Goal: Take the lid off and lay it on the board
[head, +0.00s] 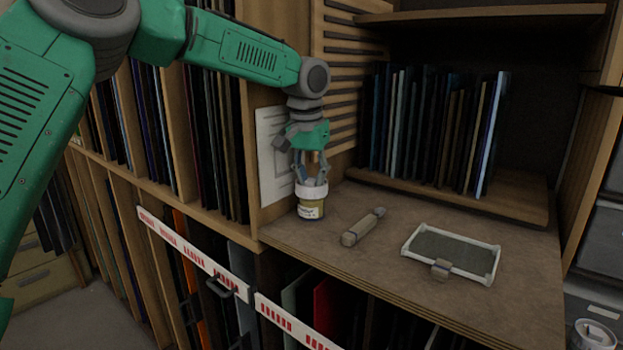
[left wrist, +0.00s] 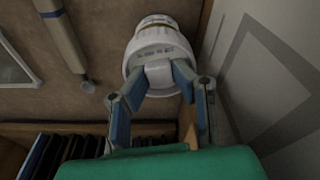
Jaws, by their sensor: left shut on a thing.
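A small jar (head: 310,209) with a white lid (head: 312,187) and a yellowish label stands upright at the left end of the wooden board (head: 370,265). My left gripper (head: 311,178) comes down on it from above, with its fingers at the lid. In the left wrist view, the two blue-padded fingers (left wrist: 158,75) are shut on the white lid (left wrist: 158,45). The lid appears to sit on the jar; I cannot tell whether it is loose. My right gripper is not in view.
Upright glass sheets (head: 430,125) stand behind on a shelf. Bare board lies between the objects.

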